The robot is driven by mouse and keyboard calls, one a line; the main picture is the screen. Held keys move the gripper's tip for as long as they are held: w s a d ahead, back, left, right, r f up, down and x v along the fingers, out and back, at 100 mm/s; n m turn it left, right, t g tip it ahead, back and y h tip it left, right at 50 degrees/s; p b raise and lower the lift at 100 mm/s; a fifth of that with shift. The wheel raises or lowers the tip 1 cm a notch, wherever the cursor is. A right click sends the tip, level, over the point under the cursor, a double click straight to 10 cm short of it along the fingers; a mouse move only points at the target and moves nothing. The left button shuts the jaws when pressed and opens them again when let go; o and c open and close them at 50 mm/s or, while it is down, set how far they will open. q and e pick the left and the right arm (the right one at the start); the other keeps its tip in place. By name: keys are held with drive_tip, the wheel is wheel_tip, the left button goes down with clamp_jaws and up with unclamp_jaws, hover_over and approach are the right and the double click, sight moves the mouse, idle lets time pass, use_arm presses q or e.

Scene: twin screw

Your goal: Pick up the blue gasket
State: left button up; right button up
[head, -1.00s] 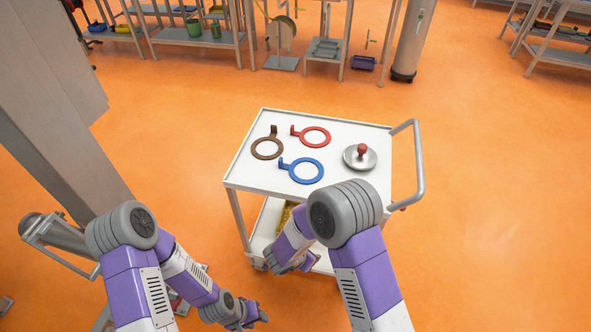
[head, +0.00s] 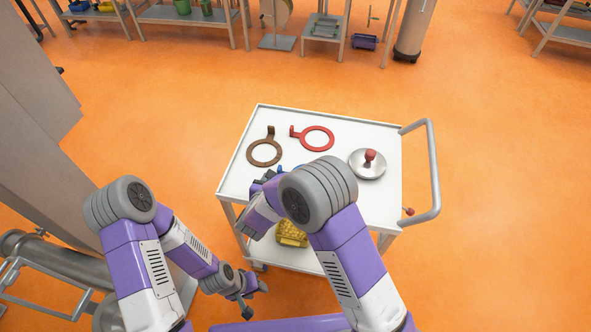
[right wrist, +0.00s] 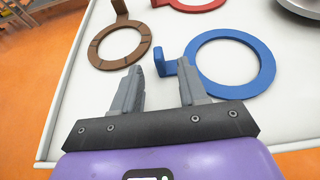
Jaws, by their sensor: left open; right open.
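The blue gasket (right wrist: 266,68), a flat ring with an upright tab, lies on the white cart top (head: 240,170). It shows whole in the right wrist view; in the head view my right arm hides nearly all of it. My right gripper (right wrist: 159,72) is open and empty over the cart's near left part. In the right wrist view the tab stands just beyond its fingertips, and the ring lies to the right. I cannot tell its exact height. My left gripper (head: 254,299) is open and empty, low beside the cart's near left side.
A brown gasket (head: 250,152) and a red gasket (head: 318,128) lie farther back on the cart. A metal dish with a red knob (head: 369,156) stands at the right. A yellow object (head: 292,235) is on the lower shelf. The cart's handle (head: 434,170) is at right.

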sight(278, 171)
drive_tip(key=x, duration=0.3)
drive_tip(key=b+x, duration=0.1)
drive_tip(key=x, duration=0.1)
drive_tip(key=shift+w+d+r, duration=0.1)
drive_tip(key=shift+w+r, duration=0.05)
drive_tip(key=shift+w, duration=0.3)
clamp_jaws()
